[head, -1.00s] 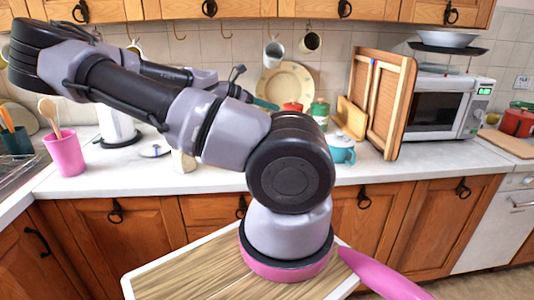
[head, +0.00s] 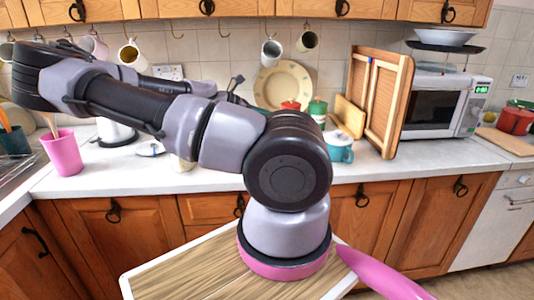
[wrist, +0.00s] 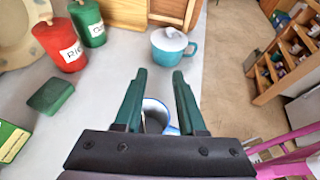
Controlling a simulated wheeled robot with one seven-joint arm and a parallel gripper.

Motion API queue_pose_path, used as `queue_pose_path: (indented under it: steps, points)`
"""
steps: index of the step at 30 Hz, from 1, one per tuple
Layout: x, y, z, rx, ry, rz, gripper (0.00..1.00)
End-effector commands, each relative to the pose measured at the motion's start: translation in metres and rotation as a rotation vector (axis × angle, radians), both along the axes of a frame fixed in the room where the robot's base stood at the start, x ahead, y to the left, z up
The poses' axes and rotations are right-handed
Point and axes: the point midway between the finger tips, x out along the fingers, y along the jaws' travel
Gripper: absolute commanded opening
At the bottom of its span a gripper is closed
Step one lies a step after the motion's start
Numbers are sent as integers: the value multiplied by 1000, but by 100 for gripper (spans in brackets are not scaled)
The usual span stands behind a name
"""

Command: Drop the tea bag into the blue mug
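In the wrist view my gripper (wrist: 159,76) has its two green fingers apart, with nothing visible between the tips. A mug with a blue rim (wrist: 166,106) shows low between the fingers, partly hidden by the gripper body. The inside of that mug looks grey and dark, and I cannot tell what is in it. I cannot make out a tea bag in either view. In the head view my arm hides the gripper and this mug.
A teal lidded pot (wrist: 180,56) stands beyond the fingertips; red (wrist: 60,45) and green (wrist: 88,22) canisters stand left. A dark green block (wrist: 50,95) and a green box (wrist: 10,142) lie nearer. The counter edge drops off right. Mugs (head: 272,52) hang above the counter.

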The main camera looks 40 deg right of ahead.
Motion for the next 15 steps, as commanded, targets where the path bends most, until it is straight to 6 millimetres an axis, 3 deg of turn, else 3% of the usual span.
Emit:
queue_pose_path:
  steps: [7,15]
  points:
    - [5,12,5,2,0,4,40]
    - [22,60,25,3,-1,5,40]
